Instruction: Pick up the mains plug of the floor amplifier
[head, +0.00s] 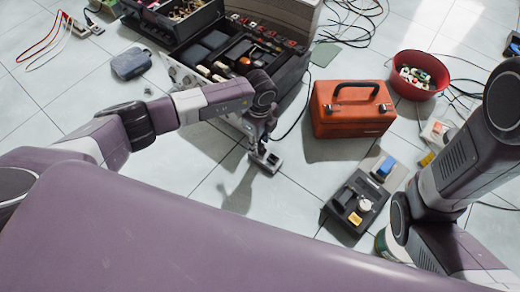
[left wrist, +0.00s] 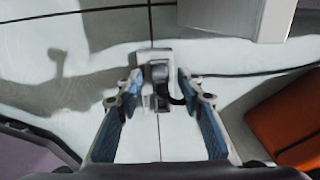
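A small dark plug (left wrist: 160,82) sits on a pale, frame-like piece (left wrist: 155,56) on the tiled floor. In the head view the pale piece (head: 266,161) shows under my left gripper. A dark cable (left wrist: 250,74) runs from near the plug to the right. My left gripper (head: 262,146) points down close over it. In the left wrist view the gripper (left wrist: 160,88) has its blue-padded fingers apart, one on each side of the plug; I cannot tell whether they touch it. A large grey cabinet (head: 283,18) with red knobs may be the amplifier. My right gripper is out of view.
An orange toolbox (head: 352,108) stands right of the left gripper. Beyond it is a red bowl (head: 420,73) of small parts. Open dark cases (head: 225,45) stand behind my left arm. Floor left of the gripper is clear.

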